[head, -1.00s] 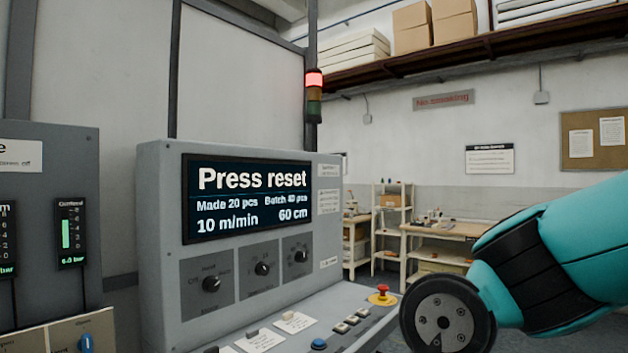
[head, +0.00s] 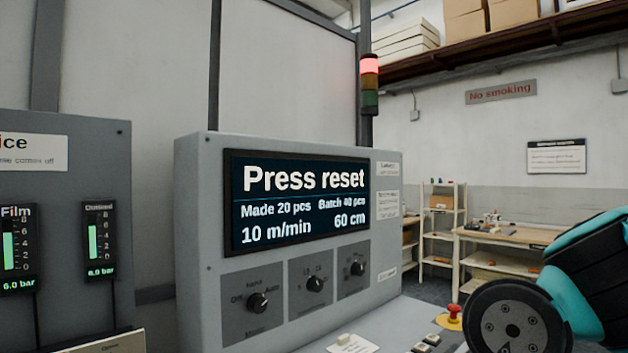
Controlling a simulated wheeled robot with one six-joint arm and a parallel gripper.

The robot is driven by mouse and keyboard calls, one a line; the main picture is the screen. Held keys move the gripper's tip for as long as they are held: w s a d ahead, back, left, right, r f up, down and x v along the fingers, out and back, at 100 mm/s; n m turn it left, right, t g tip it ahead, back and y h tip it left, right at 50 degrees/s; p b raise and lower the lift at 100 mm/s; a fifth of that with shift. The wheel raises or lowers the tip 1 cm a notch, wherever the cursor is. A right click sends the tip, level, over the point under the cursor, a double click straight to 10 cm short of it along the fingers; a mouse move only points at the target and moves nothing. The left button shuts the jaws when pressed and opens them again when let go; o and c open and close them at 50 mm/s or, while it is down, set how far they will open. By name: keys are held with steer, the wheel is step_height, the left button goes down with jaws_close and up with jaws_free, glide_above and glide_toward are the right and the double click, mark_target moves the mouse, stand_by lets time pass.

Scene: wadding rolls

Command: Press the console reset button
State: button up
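The grey console (head: 200,230) stands in the middle of the head view. Its screen (head: 296,207) reads "Press reset", "Made 20 pcs", "Batch 40 pcs", "10 m/min" and "60 cm". Several black rotary knobs sit below the screen, one of them a dark selector (head: 257,303). The sloped button panel (head: 398,317) is cut off by the bottom edge. A red emergency stop (head: 454,313) on a yellow base and some pale square buttons (head: 427,341) show there. The blue button is out of the frame. My teal and black arm is at the lower right; my gripper is not visible.
A gauge panel (head: 80,160) stands at the left, its film and control gauges lit green. A signal tower (head: 370,85) behind the console shows red. A workbench (head: 515,235) and shelves (head: 437,255) stand at the back right.

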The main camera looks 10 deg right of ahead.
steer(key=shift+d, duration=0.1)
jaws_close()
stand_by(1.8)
